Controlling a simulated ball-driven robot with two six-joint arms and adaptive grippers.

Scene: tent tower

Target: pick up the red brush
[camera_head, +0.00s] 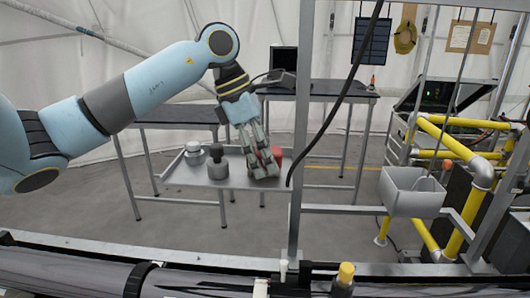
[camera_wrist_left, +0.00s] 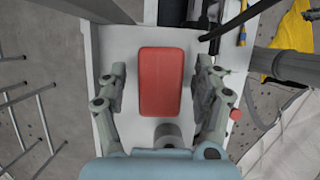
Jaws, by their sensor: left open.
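The red brush (camera_wrist_left: 161,82) shows in the left wrist view as a plain red block with rounded corners, lying on a pale grey tray (camera_wrist_left: 135,42). In the head view only a red bit of it (camera_head: 277,152) shows beside my left gripper (camera_head: 264,168), whose fingers hide the rest. My left gripper is open, pointing down over the tray. In the left wrist view its fingers (camera_wrist_left: 160,80) stand on either side of the brush, with gaps on both sides. My right gripper is not in view.
Two grey knobbed pieces, one light (camera_head: 193,151) and one dark (camera_head: 217,163), stand on the tray left of my gripper. A metal post (camera_head: 301,120) and a black cable (camera_head: 335,98) stand close on the right. A grey bin (camera_head: 411,193) hangs farther right.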

